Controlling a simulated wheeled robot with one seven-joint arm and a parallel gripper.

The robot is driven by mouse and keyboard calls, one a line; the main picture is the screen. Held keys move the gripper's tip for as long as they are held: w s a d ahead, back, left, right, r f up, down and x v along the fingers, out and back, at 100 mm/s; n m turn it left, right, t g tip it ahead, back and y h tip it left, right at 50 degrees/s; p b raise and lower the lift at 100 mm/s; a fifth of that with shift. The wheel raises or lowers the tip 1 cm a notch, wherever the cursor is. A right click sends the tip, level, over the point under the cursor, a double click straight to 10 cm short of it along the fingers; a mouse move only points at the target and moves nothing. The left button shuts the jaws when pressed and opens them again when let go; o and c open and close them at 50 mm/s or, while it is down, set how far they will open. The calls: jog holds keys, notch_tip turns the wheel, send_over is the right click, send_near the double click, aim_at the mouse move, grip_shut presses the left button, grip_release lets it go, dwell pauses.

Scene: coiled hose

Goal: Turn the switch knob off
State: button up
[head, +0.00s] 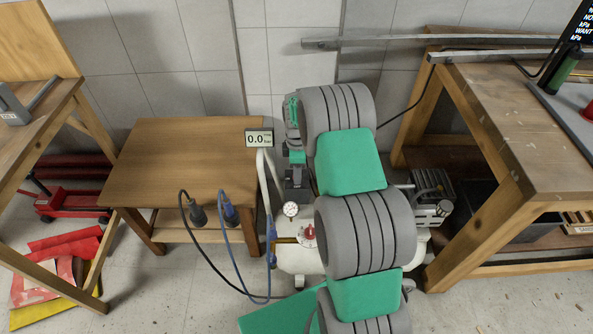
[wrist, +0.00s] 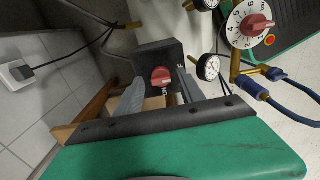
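The switch is a black box (wrist: 150,59) with a round red knob (wrist: 162,77), seen in the wrist view on the white compressor (head: 296,258). Its pointer line looks roughly level in that view. My gripper (wrist: 160,92) points at the box, its two grey fingers apart with the knob showing between and beyond them. No contact with the knob is visible, and the exact gap is hard to judge. In the head view my arm covers much of the compressor, and the knob cannot be made out there.
A second red knob on a numbered white dial (wrist: 251,24) sits beside a pressure gauge (wrist: 208,67). A display (head: 259,139) reads 0.0. A workbench (head: 520,125) stands on the right.

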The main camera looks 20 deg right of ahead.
notch_tip(320, 180, up, 8)
jog(key=shift+f, duration=0.1)
dwell(0.4)
jog(key=s+a+r+m+t+p, duration=0.1)
jog(key=s+a+r+m+p, duration=0.3)
jog(key=r, duration=0.5)
jog(key=s+a+r+m+t+p, duration=0.1)
jog(key=s+a+r+m+p, duration=0.15)
jog(key=s+r, duration=0.45)
jog(key=s+a+r+m+p, duration=0.1)
jog(key=s+a+r+m, duration=0.1)
jog(key=s, duration=0.4)
jog(key=s+a+r+m+t+p, duration=0.1)
jog(key=s+a+r+m+p, duration=0.1)
jog(key=s+r+m, duration=0.3)
jog(key=shift+s+a+r, duration=0.35)
jog(key=shift+a+r, duration=0.45)
